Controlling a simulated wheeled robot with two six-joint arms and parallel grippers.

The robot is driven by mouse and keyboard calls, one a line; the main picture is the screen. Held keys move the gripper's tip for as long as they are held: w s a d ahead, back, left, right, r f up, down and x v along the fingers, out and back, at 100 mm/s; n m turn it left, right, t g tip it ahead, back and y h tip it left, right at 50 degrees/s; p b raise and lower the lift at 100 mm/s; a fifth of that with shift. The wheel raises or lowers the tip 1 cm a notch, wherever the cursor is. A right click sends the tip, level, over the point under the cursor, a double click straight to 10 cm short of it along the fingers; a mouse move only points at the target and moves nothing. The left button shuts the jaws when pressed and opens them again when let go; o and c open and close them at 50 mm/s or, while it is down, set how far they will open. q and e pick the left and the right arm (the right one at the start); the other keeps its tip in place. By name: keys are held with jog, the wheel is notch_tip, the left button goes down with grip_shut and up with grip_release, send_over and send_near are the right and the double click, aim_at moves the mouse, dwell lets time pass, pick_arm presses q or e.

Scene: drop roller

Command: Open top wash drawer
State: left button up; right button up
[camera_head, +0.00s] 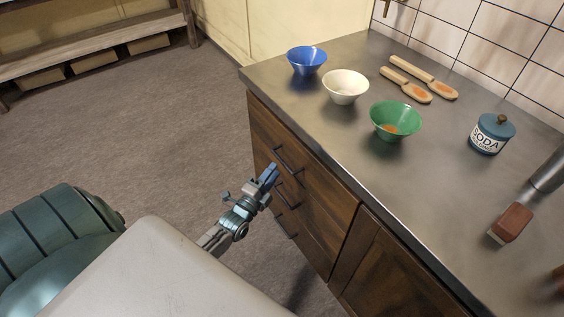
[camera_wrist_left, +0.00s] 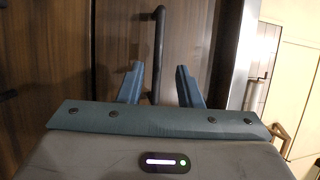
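The top drawer (camera_head: 325,186) is the uppermost of several dark wooden drawers under the counter, and its front looks flush with the cabinet. Its dark bar handle (camera_head: 288,160) shows beside my left gripper (camera_head: 269,174). In the left wrist view my left gripper (camera_wrist_left: 159,70) has its two blue fingers apart. A dark bar handle (camera_wrist_left: 159,35) runs upright in that picture, with its end between the fingertips. The fingers do not close on it, and I cannot tell how deep it lies between them. My right gripper is not in view.
The grey counter (camera_head: 370,190) carries blue (camera_head: 307,60), white (camera_head: 346,87) and green bowls (camera_head: 396,121), wooden spoons (camera_head: 411,88), a soda jar (camera_head: 492,133) and a reddish-brown block (camera_head: 512,222). Lower handles (camera_head: 285,227) stick out below my gripper. The floor (camera_head: 150,130) to the left is clear.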

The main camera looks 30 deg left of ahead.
aim_at(281, 160)
pick_arm(q)
jog(key=w, duration=0.5)
jog(key=shift+w+a+r, duration=0.1)
jog(key=shift+w+r, duration=0.3)
grip_shut()
